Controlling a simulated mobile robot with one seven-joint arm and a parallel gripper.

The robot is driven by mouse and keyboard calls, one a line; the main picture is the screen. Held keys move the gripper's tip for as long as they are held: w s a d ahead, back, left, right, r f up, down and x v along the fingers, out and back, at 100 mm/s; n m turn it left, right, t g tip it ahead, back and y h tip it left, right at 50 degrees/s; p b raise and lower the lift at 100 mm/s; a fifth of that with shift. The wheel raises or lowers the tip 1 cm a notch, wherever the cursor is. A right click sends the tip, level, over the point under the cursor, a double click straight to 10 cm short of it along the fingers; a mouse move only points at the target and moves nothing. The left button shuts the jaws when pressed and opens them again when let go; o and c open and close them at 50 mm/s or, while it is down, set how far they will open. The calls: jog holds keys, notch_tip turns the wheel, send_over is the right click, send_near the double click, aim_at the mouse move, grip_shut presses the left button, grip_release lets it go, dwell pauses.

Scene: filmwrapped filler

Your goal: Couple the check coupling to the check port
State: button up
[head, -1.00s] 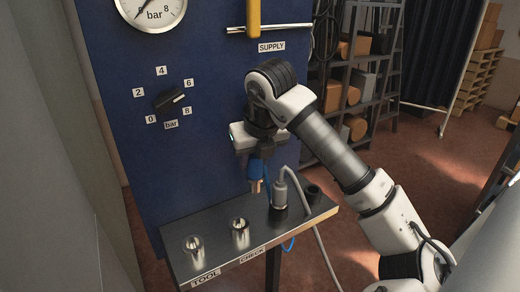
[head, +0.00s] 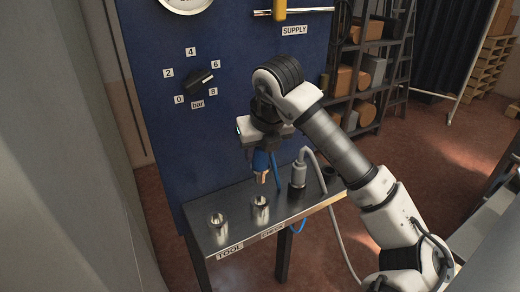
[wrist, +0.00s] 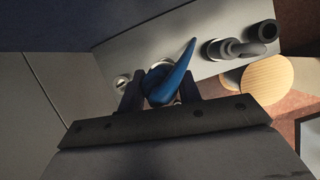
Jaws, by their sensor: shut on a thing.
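The check coupling (head: 261,163) is a blue body with a copper-coloured tip, pointing down. My gripper (head: 262,149) is shut on it. The check port (head: 260,203) is a short, open metal socket on the steel shelf, behind the CHECK label. In the head view the coupling's tip is above this port with a visible gap. In the wrist view the coupling (wrist: 160,80) sits between my fingers (wrist: 160,94), and its blue hose curves up in front. One metal socket shows left of the fingers there; the check port seems hidden behind the coupling.
The tool port (head: 217,221) is left of the check port on the shelf (head: 235,236). A grey coupling with a hose (head: 299,172) stands right of it, beside a dark socket (head: 330,173). The blue panel (head: 160,120) with a knob (head: 201,78) rises behind.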

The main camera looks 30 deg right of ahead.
aim_at(260, 181)
jog(key=shift+b, duration=0.45)
jog(key=shift+f+b, duration=4.8)
jog(key=shift+b, duration=0.1)
jog(key=shift+f+b, duration=0.25)
jog(key=shift+b, duration=0.25)
jog(key=o, duration=1.1)
jog(key=shift+o, duration=0.2)
jog(key=b+v, duration=0.1)
jog(key=v, duration=1.2)
jog(key=shift+s+r, duration=0.15)
jog(key=shift+r, duration=0.2)
